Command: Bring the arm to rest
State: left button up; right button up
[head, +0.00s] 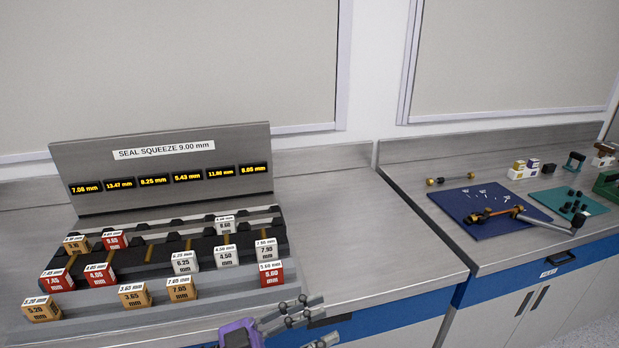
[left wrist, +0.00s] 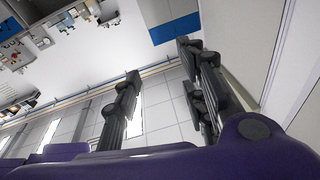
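My left gripper (head: 318,322) shows at the bottom of the head view, in front of the left counter's front edge. Its purple wrist is at the lower left of the fingers. Its dark fingers stand apart with nothing between them, and it touches nothing that I can see. In the left wrist view the open fingers (left wrist: 160,85) spread in front of the floor and cabinets, with an empty gap between them. My right gripper is not in either view.
The left counter (head: 355,240) bears a stepped rack (head: 210,296) with several labelled blocks and a grey panel (head: 165,160) reading "SEAL SQUEEZE 9.00 mm". The right counter (head: 415,180) holds a blue mat (head: 465,205), a teal mat (head: 550,200) and small parts. The left counter's right part is clear.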

pick_arm(q)
jog(key=s+a+f+n+t+y, duration=0.3)
jog(key=a+f+n+t+y, duration=0.6)
jog(key=a+f+n+y, duration=0.7)
jog(key=s+a+f+g+y, duration=0.1)
jog(key=s+a+f+g, duration=0.1)
jog(key=s+f, duration=0.6)
jog(key=s+a+f+m+g+y, duration=0.1)
jog(key=s+f+g, duration=0.3)
jog(key=s+f, duration=0.4)
jog(key=shift+s+a+f+g, duration=0.15)
jog(key=shift+s+a+g, duration=0.2)
jog(key=shift+a, duration=0.4)
jog(key=shift+w, duration=0.1)
